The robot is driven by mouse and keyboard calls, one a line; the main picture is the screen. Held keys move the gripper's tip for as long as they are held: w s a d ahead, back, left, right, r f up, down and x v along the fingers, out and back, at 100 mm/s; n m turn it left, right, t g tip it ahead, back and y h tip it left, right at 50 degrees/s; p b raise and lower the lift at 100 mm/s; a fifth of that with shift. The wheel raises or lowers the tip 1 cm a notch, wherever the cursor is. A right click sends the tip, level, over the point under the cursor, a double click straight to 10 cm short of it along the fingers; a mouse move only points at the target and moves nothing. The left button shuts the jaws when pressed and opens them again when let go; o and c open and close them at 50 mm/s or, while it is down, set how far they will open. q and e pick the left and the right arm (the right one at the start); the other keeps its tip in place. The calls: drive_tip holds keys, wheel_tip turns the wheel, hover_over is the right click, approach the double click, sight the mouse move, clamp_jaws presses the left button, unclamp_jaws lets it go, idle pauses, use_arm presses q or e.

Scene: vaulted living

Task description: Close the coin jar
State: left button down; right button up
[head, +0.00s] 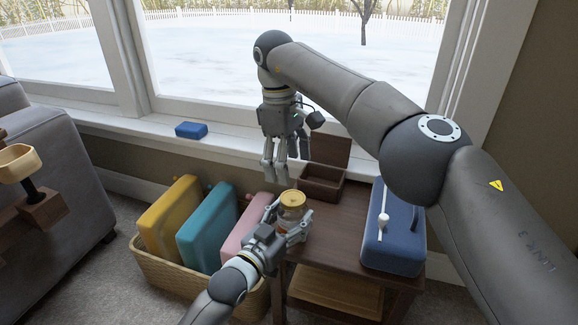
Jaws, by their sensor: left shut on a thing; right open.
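The coin jar (291,213) is a small clear jar with amber contents, upright at the left edge of a dark wooden side table (335,244). A yellow lid (293,198) sits on top of it; I cannot tell how tightly it is seated. My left gripper (289,222) comes from below and is shut around the jar's body. My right gripper (275,170) hangs above and slightly left of the lid, pointing down, open and empty.
An open brown wooden box (322,182) stands behind the jar. A blue case (393,235) is at the table's right. A wicker basket (154,272) holds yellow, teal and pink folders at left. A blue block (191,130) lies on the windowsill.

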use_arm(q)
drive_tip(key=shift+c, duration=1.6)
unclamp_jaws()
drive_tip(key=shift+s, duration=0.1)
drive_tip(key=v, duration=1.2)
use_arm(e)
drive_tip(key=shift+f, duration=0.1)
